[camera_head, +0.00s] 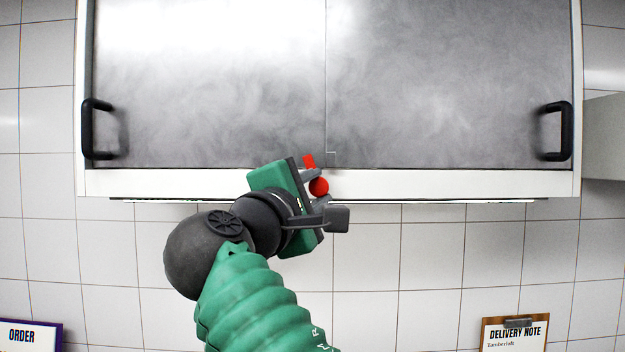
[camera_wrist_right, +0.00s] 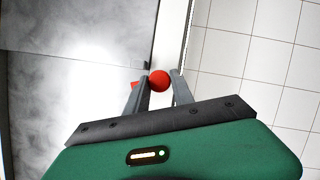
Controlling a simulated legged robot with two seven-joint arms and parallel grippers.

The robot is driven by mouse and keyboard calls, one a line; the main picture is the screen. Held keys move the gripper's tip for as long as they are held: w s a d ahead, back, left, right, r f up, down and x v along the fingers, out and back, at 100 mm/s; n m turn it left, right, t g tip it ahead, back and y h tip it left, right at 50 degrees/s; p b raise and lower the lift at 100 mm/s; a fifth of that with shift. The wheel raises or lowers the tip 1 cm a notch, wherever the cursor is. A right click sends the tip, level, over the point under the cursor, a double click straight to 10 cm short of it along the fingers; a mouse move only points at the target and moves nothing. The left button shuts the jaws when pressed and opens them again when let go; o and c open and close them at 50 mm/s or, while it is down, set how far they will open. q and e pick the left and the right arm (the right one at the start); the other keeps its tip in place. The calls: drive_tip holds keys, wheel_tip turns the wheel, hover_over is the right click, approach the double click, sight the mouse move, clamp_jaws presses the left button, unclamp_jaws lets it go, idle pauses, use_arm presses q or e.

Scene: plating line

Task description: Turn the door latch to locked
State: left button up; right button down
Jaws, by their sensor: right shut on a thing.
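The door latch (camera_head: 308,160) is red and sits at the lower end of the seam between the two grey cabinet doors. A red bar sticks up past my finger, tilted slightly left, and a round red knob (camera_head: 319,187) shows below it over the white bottom frame. My right gripper (camera_head: 318,188) is shut on the latch at its knob. In the right wrist view the knob (camera_wrist_right: 159,81) lies between the two fingertips, and a bit of the red bar (camera_wrist_right: 135,85) shows beside the left finger. The fingers hide part of the latch. My left gripper is not in view.
The left door (camera_head: 210,90) and right door (camera_head: 450,80) look closed, each with a black handle (camera_head: 88,128) (camera_head: 566,132) at its outer side. White tiles lie below. An order board (camera_head: 30,335) and a delivery note clipboard (camera_head: 514,335) show at the bottom corners.

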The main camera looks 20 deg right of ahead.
drive_tip(key=m+g+p, duration=0.1)
drive_tip(key=m+p, duration=0.1)
drive_tip(key=m, duration=0.1)
drive_tip(key=shift+m, duration=0.3)
drive_tip(key=shift+f+m+g+p, duration=0.1)
drive_tip(key=shift+m+g+p, duration=0.2)
drive_tip(key=shift+m, duration=0.1)
drive_tip(key=shift+a+f+y, duration=0.1)
drive_tip(key=shift+f+y, duration=0.05)
drive_tip(key=shift+y, duration=0.15)
drive_tip(key=c, duration=1.3)
unclamp_jaws()
drive_tip(key=shift+o, duration=0.9)
drive_tip(key=shift+s, duration=0.2)
drive_tip(key=shift+s+r, duration=0.2)
drive_tip(key=shift+r, duration=0.05)
